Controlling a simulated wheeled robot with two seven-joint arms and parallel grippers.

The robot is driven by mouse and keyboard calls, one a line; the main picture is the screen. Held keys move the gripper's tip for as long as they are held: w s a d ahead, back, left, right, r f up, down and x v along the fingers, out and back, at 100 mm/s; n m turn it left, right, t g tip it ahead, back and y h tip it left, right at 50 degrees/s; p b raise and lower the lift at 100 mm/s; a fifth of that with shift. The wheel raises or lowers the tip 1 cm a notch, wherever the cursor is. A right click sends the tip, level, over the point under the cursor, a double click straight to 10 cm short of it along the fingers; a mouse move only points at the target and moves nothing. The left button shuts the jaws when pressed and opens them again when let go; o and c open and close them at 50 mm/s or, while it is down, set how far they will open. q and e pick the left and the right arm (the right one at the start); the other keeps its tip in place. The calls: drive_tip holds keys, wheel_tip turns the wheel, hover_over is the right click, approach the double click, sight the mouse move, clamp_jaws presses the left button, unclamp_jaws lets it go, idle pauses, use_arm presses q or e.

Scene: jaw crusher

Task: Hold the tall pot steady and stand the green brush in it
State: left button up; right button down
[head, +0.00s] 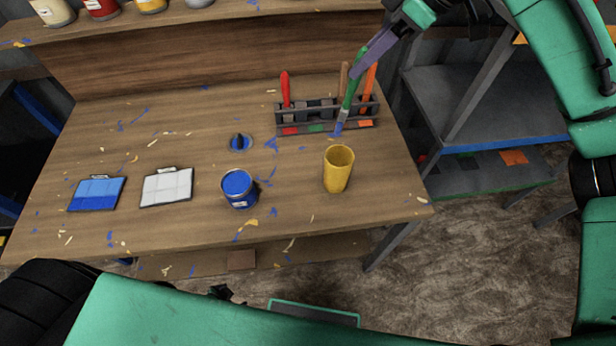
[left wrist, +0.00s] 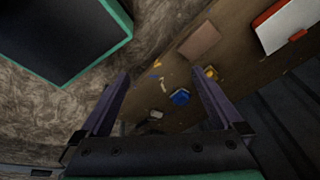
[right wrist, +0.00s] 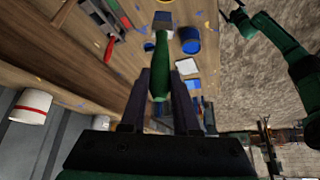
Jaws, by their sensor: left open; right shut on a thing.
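The tall yellow pot (head: 338,170) stands upright and open-topped near the table's front right. The green brush (head: 349,92) is in my right gripper (head: 372,50), tilted with its blue bristles down. In the head view the bristles show just above and behind the pot's rim, outside the pot. In the right wrist view the brush's green handle (right wrist: 161,62) lies between the shut fingers (right wrist: 161,78). My left gripper (left wrist: 160,85) is open and empty in its wrist view, low in front of the table; in the head view its fingers are mostly hidden by my arm.
A rack (head: 310,120) with red- and orange-handled tools stands behind the pot. A blue paint can (head: 239,189), a lid (head: 241,142), a white pad (head: 167,187) and a blue pad (head: 97,193) lie to the left. Shelving (head: 470,105) stands at the right.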

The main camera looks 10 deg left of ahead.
drive_tip(key=shift+a, duration=0.3)
drive_tip(key=shift+d, duration=0.1)
use_arm(q)
drive_tip(key=w+d+r+m+t+h, duration=0.4)
drive_tip(key=d+r, duration=0.4)
drive_tip(key=r, duration=0.4)
drive_tip(key=w+d+r+m+t+h, duration=0.1)
drive_tip(key=w+d+r+m+h, duration=0.2)
drive_tip(key=d+r+m, duration=0.55)
use_arm(e)
drive_tip(key=shift+d, duration=0.15)
drive_tip(key=shift+s, duration=0.1)
use_arm(q)
drive_tip(key=n+t+h, duration=0.3)
drive_tip(key=n+t, duration=0.3)
drive_tip(key=n, duration=0.4)
approach(346, 158)
drive_tip(key=x, duration=0.6)
drive_tip(key=shift+w+d, duration=0.2)
drive_tip(key=shift+w, duration=0.1)
drive_tip(key=shift+w+d, duration=0.1)
drive_tip(key=shift+w, duration=0.05)
